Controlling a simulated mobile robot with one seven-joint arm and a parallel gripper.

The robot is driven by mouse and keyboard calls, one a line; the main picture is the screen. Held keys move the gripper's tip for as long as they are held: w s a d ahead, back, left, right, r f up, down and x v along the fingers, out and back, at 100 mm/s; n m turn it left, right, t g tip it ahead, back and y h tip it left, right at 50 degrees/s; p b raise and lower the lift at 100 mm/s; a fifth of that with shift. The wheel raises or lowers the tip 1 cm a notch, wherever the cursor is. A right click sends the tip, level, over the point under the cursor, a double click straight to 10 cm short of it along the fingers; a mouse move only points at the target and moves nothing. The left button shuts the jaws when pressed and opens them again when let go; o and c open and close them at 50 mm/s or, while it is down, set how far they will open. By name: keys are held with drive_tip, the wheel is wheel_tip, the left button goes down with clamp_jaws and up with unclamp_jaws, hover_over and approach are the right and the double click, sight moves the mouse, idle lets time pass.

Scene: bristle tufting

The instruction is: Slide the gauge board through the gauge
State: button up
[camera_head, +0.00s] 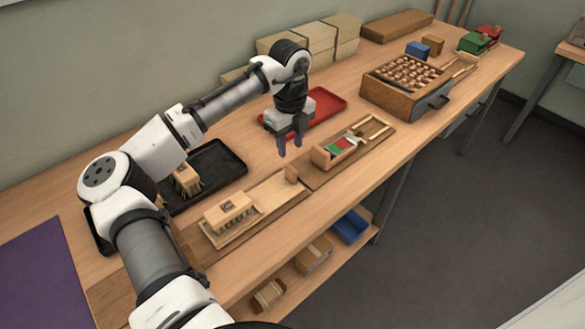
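My gripper (289,149) hangs above the bench, its two dark fingers pointing down with a gap between them and nothing visible in it. A pale slotted wooden board (228,211) sits at the fixture's left end, apart from my gripper. To the right of my gripper is a wooden tray-like fixture (322,158) with green and red patches inside. I cannot tell for sure which pieces are the gauge and the gauge board.
A red tray (328,103) lies behind my gripper. A black tray (218,166) with a tufted block (187,179) is at the left. A wooden box of several round pieces (372,92) stands at the right. Cardboard boxes (310,43) line the wall. The bench's front edge is nearby.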

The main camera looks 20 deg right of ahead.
sight(291, 168)
wheel_tip(291, 168, down, 10)
drive_tip(key=shift+f+p, duration=0.15)
drive_tip(key=shift+p, duration=0.7)
clamp_jaws()
